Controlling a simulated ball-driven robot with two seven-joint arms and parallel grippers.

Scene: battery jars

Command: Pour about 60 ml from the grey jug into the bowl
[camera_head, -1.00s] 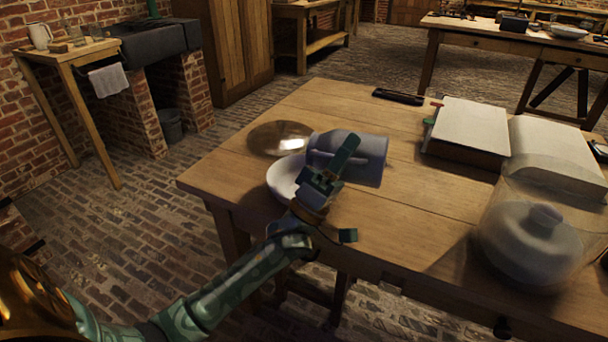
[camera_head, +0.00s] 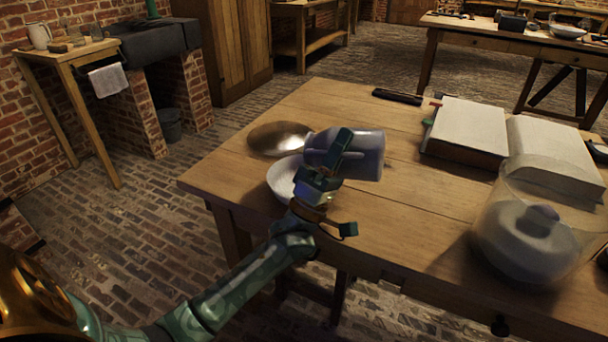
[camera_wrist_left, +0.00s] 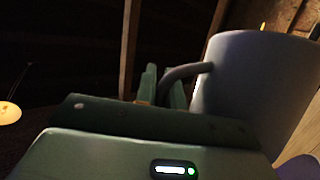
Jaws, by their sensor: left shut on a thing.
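The grey jug (camera_head: 368,155) is held tipped on its side above the table, its mouth end to the left, over or close to the white bowl (camera_head: 282,178). My left gripper (camera_head: 340,150) is shut on the jug's handle. In the left wrist view the jug (camera_wrist_left: 255,90) fills the right side, and its handle (camera_wrist_left: 182,73) runs between the fingers (camera_wrist_left: 163,88). The gripper and jug hide part of the bowl. I cannot see a stream or how much liquid is in the bowl. My right gripper is out of view.
A shiny round metal dish (camera_head: 278,138) lies just behind the bowl. An open book (camera_head: 470,130) and a dark flat object (camera_head: 397,96) are farther back. A large glass jar (camera_head: 530,225) stands at the right. The table (camera_head: 400,225) between is clear.

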